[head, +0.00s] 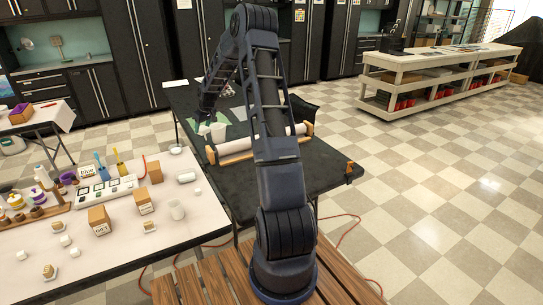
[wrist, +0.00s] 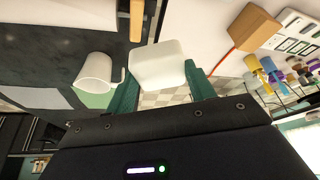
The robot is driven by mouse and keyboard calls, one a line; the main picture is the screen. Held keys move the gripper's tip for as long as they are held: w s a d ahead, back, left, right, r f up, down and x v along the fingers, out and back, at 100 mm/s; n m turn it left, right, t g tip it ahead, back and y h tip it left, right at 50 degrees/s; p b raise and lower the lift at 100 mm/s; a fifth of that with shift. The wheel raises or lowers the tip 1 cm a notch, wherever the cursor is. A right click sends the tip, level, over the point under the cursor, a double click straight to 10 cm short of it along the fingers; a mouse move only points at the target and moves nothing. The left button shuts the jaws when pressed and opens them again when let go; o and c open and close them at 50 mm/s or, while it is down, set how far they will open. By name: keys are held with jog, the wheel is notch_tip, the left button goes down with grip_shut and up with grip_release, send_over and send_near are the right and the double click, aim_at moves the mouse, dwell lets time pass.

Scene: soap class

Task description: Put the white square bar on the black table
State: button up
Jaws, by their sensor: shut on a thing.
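My gripper (wrist: 162,84), with green fingers, is shut on the white square bar (wrist: 158,62) in the wrist view. The bar is held up, with floor tiles showing behind its lower edge. The black table (head: 325,165) stands in the middle of the head view, and its dark top (wrist: 60,35) fills the left of the wrist view. In the head view my arm reaches over its far part; the gripper there is small and dark, and I cannot make out the bar.
A white mug (wrist: 93,72) shows left of the bar in the wrist view. A paper roll on a wooden holder (head: 250,146) lies across the black table. The white table (head: 185,225) at left carries boxes (head: 99,220) and several small bars. An orange clamp (head: 349,172) sits at the black table's right edge.

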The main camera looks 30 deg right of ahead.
jog(key=s+d+m+h, duration=0.15)
jog(key=s+d, duration=0.25)
jog(key=d, duration=0.5)
jog(key=s+d+m, duration=0.2)
jog(key=s+d, duration=0.3)
jog(key=d, duration=0.5)
jog(key=s+d+m+h, duration=0.15)
jog(key=s+d, duration=0.25)
jog(key=d, duration=0.5)
jog(key=shift+y, duration=0.5)
notch_tip(320, 180, down, 20)
jog(key=shift+d+f, duration=0.15)
jog(key=shift+f, duration=0.05)
jog(key=shift+f, duration=0.1)
jog(key=o, duration=1)
